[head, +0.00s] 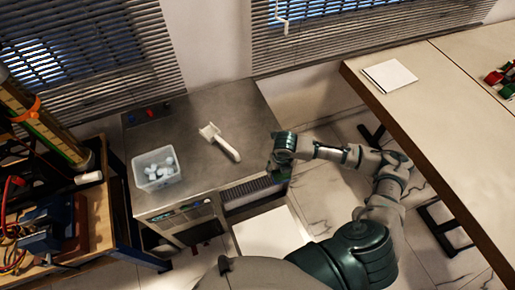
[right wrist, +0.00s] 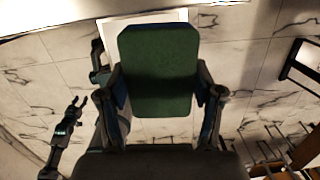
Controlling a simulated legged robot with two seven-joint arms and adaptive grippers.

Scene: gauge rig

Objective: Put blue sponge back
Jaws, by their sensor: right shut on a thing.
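My right gripper (head: 279,168) is at the right edge of the metal counter (head: 215,110). In the right wrist view the right gripper (right wrist: 160,105) is shut on a rounded rectangular sponge (right wrist: 158,70). The sponge is held clear of the floor. My left gripper (right wrist: 76,104) shows small at the left of the right wrist view, open and empty. It is outside the head view.
A clear bin (head: 156,170) with pale pieces and a white handled tool (head: 220,142) are on the counter. A workbench with tools (head: 60,215) stands left. A long table (head: 440,110) with a white pad (head: 389,76) stands right. A white panel (head: 270,235) lies low in front.

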